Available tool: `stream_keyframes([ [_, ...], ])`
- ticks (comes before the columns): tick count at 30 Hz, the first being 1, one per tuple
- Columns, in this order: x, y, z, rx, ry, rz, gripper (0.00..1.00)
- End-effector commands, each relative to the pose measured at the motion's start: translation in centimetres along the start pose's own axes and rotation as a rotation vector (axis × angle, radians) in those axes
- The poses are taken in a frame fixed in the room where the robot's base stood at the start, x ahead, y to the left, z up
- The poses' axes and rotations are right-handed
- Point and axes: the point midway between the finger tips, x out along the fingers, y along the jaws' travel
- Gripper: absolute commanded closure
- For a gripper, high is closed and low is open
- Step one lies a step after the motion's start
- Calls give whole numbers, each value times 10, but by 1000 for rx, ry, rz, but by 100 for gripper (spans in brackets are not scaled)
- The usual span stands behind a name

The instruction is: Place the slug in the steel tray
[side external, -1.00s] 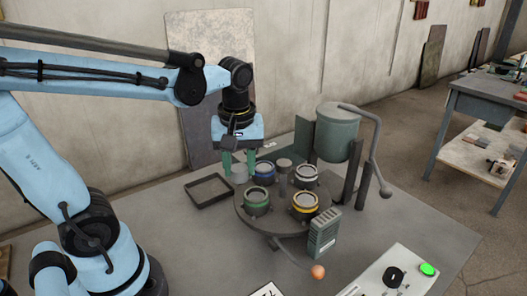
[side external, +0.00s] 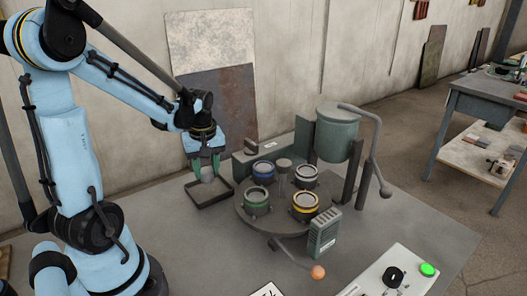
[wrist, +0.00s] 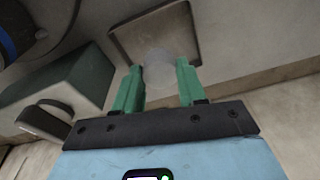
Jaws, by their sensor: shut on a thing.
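My gripper (side external: 207,163) has green fingers pointing down and is shut on the slug (side external: 207,172), a small pale grey piece. In the wrist view the slug (wrist: 158,68) sits between the two green fingertips, pale and a little blurred. The steel tray (side external: 191,204) is a shallow dark square tray with a raised rim, on the table left of the turntable. My gripper and the slug are over the tray's far part in the side view. In the wrist view the tray (wrist: 122,46) lies just beyond the fingertips. I cannot tell whether the slug touches its floor.
A round turntable (side external: 280,213) carries several ringed cups, blue, green, white and yellow. A grey block (side external: 244,164) stands behind it, right of my gripper. A grey-green ladle vessel (side external: 338,135) with a bent handle stands at the right.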

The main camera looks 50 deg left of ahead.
Motion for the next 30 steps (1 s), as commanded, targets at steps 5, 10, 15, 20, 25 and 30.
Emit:
stream_keyframes([
  [5,12,0,-1,2,0,0,92],
  [10,31,0,2,1,1,1,92],
  [15,41,0,3,1,1,1,92],
  [20,41,0,4,1,1,1,92],
  [25,43,0,4,1,1,1,92],
  [30,44,0,4,1,1,1,44],
])
